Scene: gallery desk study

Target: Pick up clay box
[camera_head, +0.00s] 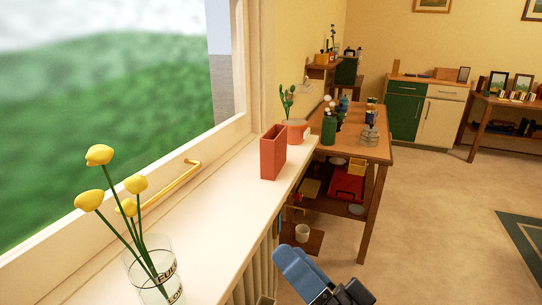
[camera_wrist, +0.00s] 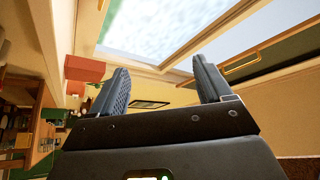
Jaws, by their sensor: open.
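The clay box (camera_head: 273,155) is a tall, narrow, reddish-brown box standing upright on the white window sill, with its open top facing up. A reddish box-like shape, likely the same box (camera_wrist: 85,69), shows in the wrist view to the left of the fingers. My gripper (camera_wrist: 161,64) is open, with its two dark fingers apart and nothing between them. It is apart from the box. In the head view, a blue and black part of my arm is at the bottom, right of the sill and nearer than the box.
A glass (camera_head: 156,274) with yellow flowers stands on the near sill. A potted plant (camera_head: 296,130) is just behind the box. A yellow window handle (camera_head: 172,186) is on the left. A wooden table (camera_head: 372,150) with bottles stands beyond.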

